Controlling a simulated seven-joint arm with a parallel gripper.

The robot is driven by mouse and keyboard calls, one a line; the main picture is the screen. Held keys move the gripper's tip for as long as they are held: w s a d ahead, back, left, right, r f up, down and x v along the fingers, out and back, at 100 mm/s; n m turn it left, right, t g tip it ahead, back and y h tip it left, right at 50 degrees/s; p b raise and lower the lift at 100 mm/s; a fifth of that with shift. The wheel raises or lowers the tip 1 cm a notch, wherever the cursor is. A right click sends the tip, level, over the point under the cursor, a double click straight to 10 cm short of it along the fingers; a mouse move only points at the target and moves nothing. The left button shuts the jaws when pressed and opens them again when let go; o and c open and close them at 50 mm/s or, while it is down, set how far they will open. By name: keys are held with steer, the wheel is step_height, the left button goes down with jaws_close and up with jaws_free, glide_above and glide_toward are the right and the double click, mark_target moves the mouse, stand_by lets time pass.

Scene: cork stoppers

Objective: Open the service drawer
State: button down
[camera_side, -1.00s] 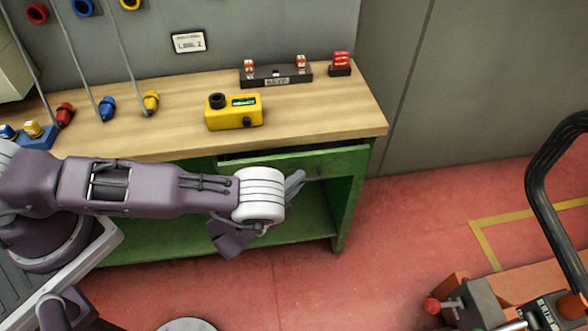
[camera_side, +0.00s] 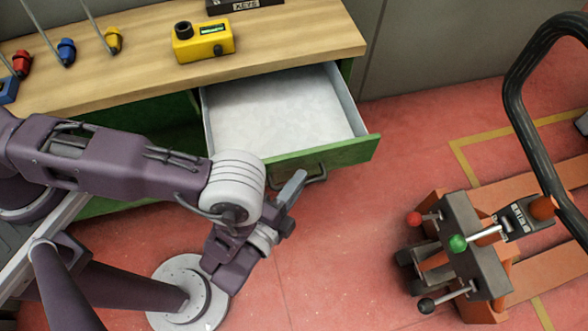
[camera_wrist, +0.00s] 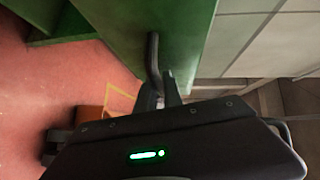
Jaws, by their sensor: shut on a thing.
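The service drawer (camera_side: 345,152) has a green front and stands pulled well out of the green workbench in the side view. Its pale grey inside shows no contents. A dark bar handle (camera_side: 314,177) is on the drawer front. My gripper (camera_side: 296,184) is at this handle, in front of the drawer, and is shut on it. In the wrist view, the handle (camera_wrist: 152,52) runs along the green front (camera_wrist: 180,35) and its end meets my fingers (camera_wrist: 165,93). The fingers partly hide the grip in both views.
A yellow device (camera_side: 203,42) stands on the wooden bench top (camera_side: 290,50). Red, blue and yellow tools (camera_side: 66,52) are at its left. An orange machine with levers (camera_side: 460,245) stands at the right. Red floor (camera_side: 385,200) is clear between it and the drawer.

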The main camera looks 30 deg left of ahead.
steer(key=shift+d, duration=0.1)
steer(key=c, duration=1.8)
jaws_free()
steer(key=shift+o, duration=0.2)
steer(key=s+r, duration=0.2)
steer(key=s, duration=0.1)
steer(key=o, duration=1.1)
step_height(320, 180, up, 5)
steer(key=shift+w+d, duration=0.1)
steer(key=shift+c, duration=0.2)
steer(key=shift+r, duration=0.4)
steer(key=shift+s+a+f+g, duration=0.15)
steer(key=shift+a+f+g, duration=0.05)
steer(key=shift+f, duration=0.25)
steer(key=shift+s+a+f+g, duration=0.1)
steer(key=shift+a+f+g, duration=0.1)
steer(key=shift+f, duration=0.25)
